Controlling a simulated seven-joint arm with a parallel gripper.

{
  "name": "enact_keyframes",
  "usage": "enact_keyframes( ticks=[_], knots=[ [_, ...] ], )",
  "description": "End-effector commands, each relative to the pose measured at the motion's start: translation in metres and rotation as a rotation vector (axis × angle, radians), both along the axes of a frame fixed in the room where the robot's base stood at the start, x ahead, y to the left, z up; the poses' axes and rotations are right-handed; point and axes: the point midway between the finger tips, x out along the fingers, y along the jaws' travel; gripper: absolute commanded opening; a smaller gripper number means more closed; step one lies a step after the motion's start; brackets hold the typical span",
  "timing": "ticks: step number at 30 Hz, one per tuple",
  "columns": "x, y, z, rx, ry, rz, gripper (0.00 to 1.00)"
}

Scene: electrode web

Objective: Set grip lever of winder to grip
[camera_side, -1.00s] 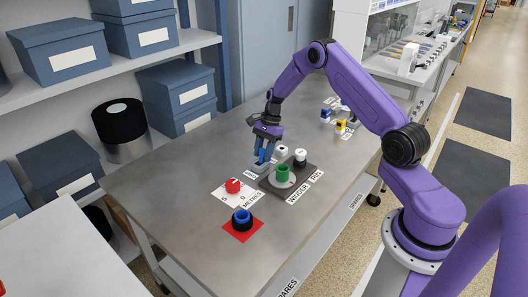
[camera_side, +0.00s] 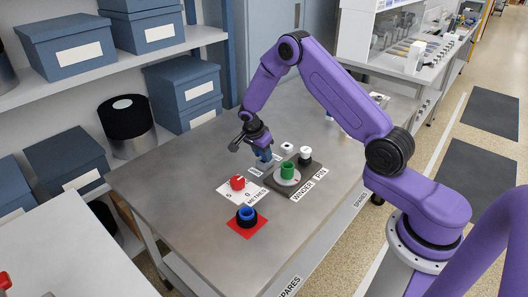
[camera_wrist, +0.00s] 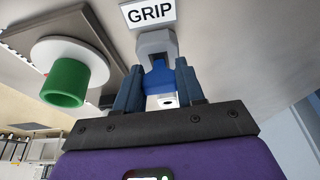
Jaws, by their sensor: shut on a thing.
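The winder is a dark plate (camera_side: 277,185) with a white disc (camera_side: 285,180) and a green core (camera_side: 288,170); the core also shows at left in the wrist view (camera_wrist: 67,84). My gripper (camera_side: 264,156) is at the plate's far left side, tilted. In the wrist view, my gripper's fingers (camera_wrist: 160,88) are shut on the blue grip lever (camera_wrist: 159,75), one finger on each side. The lever meets a grey mount (camera_wrist: 155,42) beside the GRIP label (camera_wrist: 149,12). In the side view the fingers mostly hide the lever.
A white-topped pin (camera_side: 305,153) stands at the plate's far end. A red knob (camera_side: 237,183) sits on a metres card nearer the front. A blue and black spool (camera_side: 246,215) rests on a red square. The table's left part is bare.

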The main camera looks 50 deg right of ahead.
Motion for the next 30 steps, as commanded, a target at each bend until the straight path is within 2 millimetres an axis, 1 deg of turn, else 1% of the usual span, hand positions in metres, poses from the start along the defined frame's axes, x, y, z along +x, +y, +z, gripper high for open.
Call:
enact_keyframes(
  ticks=[1,10,26,27,28,29,30],
  knots=[
    [0.0005,0.0031,-0.0003,-0.021,0.000,0.005,0.08],
    [0.0005,0.0062,-0.0021,-0.105,-0.001,0.001,0.08],
    [0.0005,0.0069,-0.0024,-0.123,-0.001,0.000,0.08],
    [0.0005,0.0069,-0.0024,-0.123,-0.001,0.000,0.48],
    [0.0005,0.0069,-0.0024,-0.122,-0.001,0.000,0.58],
    [0.0005,0.0069,-0.0024,-0.122,-0.001,0.001,0.64],
    [0.0004,0.0069,-0.0025,-0.122,-0.001,0.001,0.64]
  ],
)
